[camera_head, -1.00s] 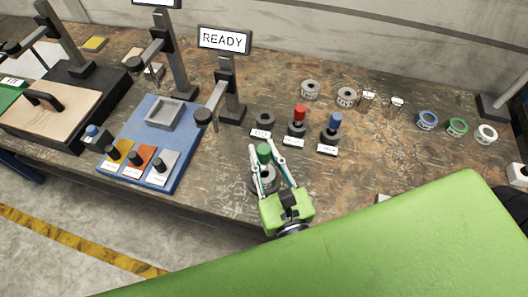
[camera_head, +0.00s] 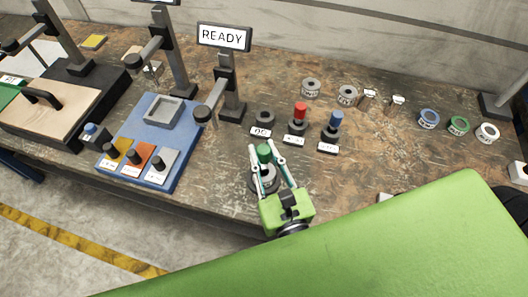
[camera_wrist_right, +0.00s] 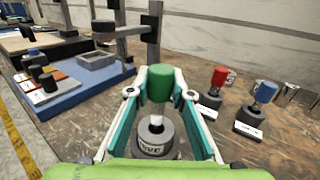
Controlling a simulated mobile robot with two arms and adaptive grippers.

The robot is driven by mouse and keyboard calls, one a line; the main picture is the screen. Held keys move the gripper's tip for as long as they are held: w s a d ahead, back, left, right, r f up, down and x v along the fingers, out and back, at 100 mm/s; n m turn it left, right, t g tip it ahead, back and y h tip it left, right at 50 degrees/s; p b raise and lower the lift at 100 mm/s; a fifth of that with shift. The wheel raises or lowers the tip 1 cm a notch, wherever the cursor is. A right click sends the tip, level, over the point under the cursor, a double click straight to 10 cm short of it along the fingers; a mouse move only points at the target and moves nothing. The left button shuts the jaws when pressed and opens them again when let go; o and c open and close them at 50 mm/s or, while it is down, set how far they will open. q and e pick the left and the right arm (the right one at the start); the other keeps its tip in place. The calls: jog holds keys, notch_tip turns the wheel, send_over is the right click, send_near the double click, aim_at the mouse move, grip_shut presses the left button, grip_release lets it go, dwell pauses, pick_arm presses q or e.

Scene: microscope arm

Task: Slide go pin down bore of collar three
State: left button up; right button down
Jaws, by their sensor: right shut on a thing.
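The go pin has a green grip (camera_head: 264,152) and a pale shaft, and it stands upright between the fingers of my right gripper (camera_head: 266,155). In the right wrist view the green grip (camera_wrist_right: 160,83) is clamped between both fingertips. Below it stands a grey collar (camera_wrist_right: 155,138) with a label on its front; it also shows in the head view (camera_head: 266,178). The pin's shaft stands over the collar's bore, and its lower end meets the collar's top opening. How deep the tip is in the bore is hard to tell. My left gripper is not in view.
Just behind are an empty dark holder (camera_head: 264,117), a red-topped pin (camera_head: 299,110) and a blue-topped pin (camera_head: 335,120) in holders. Grey collars (camera_head: 310,88) and coloured rings (camera_head: 458,125) lie at the right. A blue base (camera_head: 130,177) and a READY display (camera_head: 223,38) are left.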

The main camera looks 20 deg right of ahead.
aim_at(265, 168)
jog(key=shift+f+b, duration=2.1)
jog(key=shift+f, duration=0.25)
jog(key=c, duration=1.7)
grip_release()
jog(key=shift+s, duration=0.1)
jog(key=s, duration=1.1)
jog(key=shift+s, duration=0.4)
